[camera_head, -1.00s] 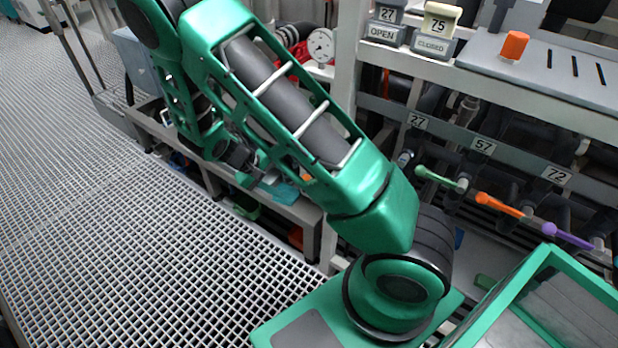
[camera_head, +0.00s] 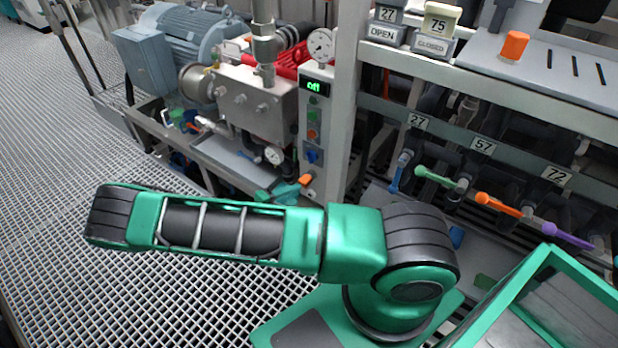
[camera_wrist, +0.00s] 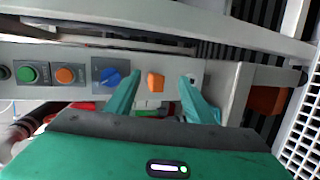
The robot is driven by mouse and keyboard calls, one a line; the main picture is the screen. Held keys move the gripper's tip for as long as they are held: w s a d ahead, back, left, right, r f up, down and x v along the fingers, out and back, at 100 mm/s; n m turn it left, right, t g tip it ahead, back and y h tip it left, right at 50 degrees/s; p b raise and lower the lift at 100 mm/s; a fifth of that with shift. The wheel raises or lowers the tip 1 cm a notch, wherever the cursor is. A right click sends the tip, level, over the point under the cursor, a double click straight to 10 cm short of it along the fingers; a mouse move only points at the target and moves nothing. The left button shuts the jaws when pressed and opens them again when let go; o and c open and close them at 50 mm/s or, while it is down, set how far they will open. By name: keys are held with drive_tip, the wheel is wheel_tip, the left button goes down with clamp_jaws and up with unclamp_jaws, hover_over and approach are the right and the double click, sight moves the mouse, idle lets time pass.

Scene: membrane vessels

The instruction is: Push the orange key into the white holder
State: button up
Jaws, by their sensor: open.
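The orange key (camera_wrist: 155,82) is a small block on the pale panel, and in the wrist view it lies between my finger tips. My gripper (camera_wrist: 159,78) is open, with one teal finger on each side of the key; I cannot tell whether either touches it. In the head view the orange key (camera_head: 305,179) shows at the foot of the control box, just beyond my teal gripper (camera_head: 287,192). A small white piece (camera_wrist: 149,103) beside the key may be the holder, but how far the key sits in it is unclear.
The control box (camera_head: 317,90) has an "off" display, and its blue knob (camera_wrist: 108,78) is close to my left finger. A pump (camera_head: 190,45) stands behind. Green, orange (camera_head: 498,205) and purple valve handles are at right. Another orange block (camera_head: 514,45) sits on a grey panel.

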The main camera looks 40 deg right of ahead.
sight(304, 182)
drive_tip(key=shift+w+d+f+n+t+h, duration=0.15)
drive_tip(key=shift+w+f+n+t+h, duration=0.45)
drive_tip(key=shift+t, duration=0.5)
drive_tip(key=shift+w+d+f+n+t+h, duration=0.1)
drive_tip(key=shift+w+f+n+t+h, duration=0.45)
drive_tip(key=shift+t, duration=0.55)
drive_tip(key=shift+s+f, duration=0.1)
drive_tip(key=shift+s, duration=0.05)
drive_tip(key=shift+x, duration=4.5)
clamp_jaws()
